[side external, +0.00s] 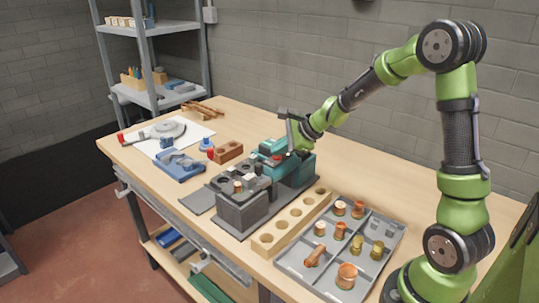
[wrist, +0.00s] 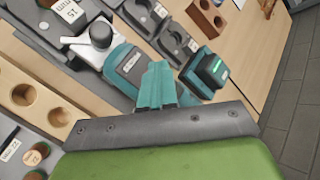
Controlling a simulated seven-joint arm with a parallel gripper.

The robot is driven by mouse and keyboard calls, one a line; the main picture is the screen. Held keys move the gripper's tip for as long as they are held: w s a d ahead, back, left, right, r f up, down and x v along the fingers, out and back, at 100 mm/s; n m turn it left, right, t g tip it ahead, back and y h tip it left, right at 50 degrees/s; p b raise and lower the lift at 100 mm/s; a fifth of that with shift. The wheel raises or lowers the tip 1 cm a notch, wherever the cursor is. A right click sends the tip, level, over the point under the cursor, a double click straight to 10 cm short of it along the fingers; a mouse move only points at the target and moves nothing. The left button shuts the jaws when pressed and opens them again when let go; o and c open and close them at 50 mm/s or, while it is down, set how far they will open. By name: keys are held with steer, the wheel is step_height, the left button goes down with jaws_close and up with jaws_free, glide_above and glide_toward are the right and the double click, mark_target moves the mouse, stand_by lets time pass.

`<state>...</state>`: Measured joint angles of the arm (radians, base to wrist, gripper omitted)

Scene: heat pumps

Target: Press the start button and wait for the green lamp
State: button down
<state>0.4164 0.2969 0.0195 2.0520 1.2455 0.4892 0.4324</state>
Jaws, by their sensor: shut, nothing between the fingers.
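The press fixture (side external: 240,208) stands mid-table, with dark grey blocks and teal parts on a grey base. In the wrist view a teal housing with a white label (wrist: 128,62) lies just beyond my gripper (wrist: 157,72). Its teal fingers are shut and empty, and hide part of the fixture behind them. To their right is a dark-topped teal box (wrist: 205,72) with a small lit green strip (wrist: 217,68). A small red spot (side external: 277,159) shows near my gripper in the side view. I cannot tell which part is the start button, or whether the fingers touch anything.
A wooden block with holes (side external: 290,222) and a grey tray (side external: 345,270) of small metal parts lie in front, right of the fixture. A blue fixture (side external: 180,166) and a brown block (side external: 229,151) stand to its left. The table's back right is clear.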

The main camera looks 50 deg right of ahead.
mark_target(280, 161)
steer(key=shift+r, duration=0.8)
steer(key=shift+r, duration=2.5)
steer(key=shift+s+a+f+n, duration=0.15)
steer(key=shift+s+f+n, duration=0.1)
steer(key=shift+n, duration=0.25)
steer(key=s+a+r+n, duration=0.1)
steer(key=s+a+n, duration=0.3)
steer(key=s+n, duration=0.2)
steer(key=s+a+r+n+g, duration=0.1)
steer(key=s+a+r+n, duration=0.1)
steer(key=s+a+n, duration=0.3)
steer(key=s+a+r+n, duration=0.1)
steer(key=s+a+n, duration=0.4)
steer(key=s+n, duration=0.3)
steer(key=shift+s+r+n+g, duration=0.3)
steer(key=shift+s+r+g, duration=0.1)
steer(key=shift+s, duration=1.6)
